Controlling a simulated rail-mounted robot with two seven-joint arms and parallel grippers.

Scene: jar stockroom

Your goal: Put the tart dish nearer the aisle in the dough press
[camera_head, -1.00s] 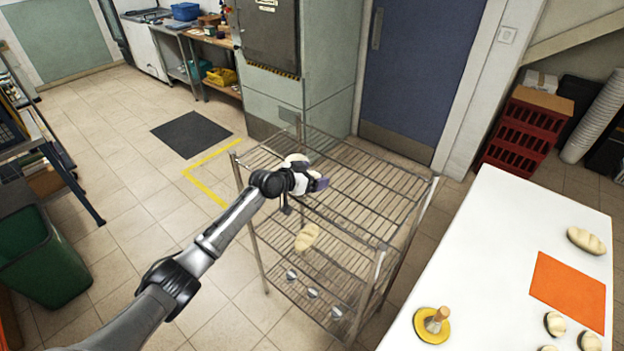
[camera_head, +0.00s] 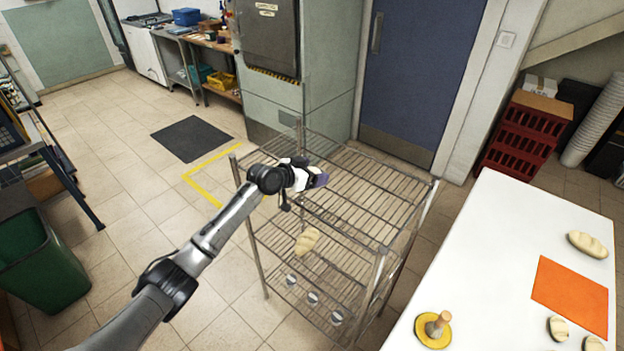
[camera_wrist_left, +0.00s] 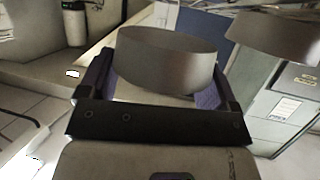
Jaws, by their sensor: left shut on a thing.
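My left gripper (camera_head: 318,180) is over the top shelf of the wire rack (camera_head: 375,195), its purple fingertips pointing right. In the left wrist view it is shut on a round, grey-brown, shallow-walled dish (camera_wrist_left: 165,62), which looks like a tart dish. A second similar round dish (camera_wrist_left: 278,38) shows at the upper right of that view, apart from the fingers. The held dish cannot be made out in the head view. A yellow disc with a wooden knob (camera_head: 435,328), possibly the dough press, sits on the white table. My right gripper is not in view.
The white table (camera_head: 500,250) also bears an orange mat (camera_head: 570,295) and several loaves (camera_head: 587,244). A loaf (camera_head: 307,241) and small round items (camera_head: 313,298) lie on lower rack shelves. Red crates (camera_head: 523,135) stand behind. The floor left of the rack is open.

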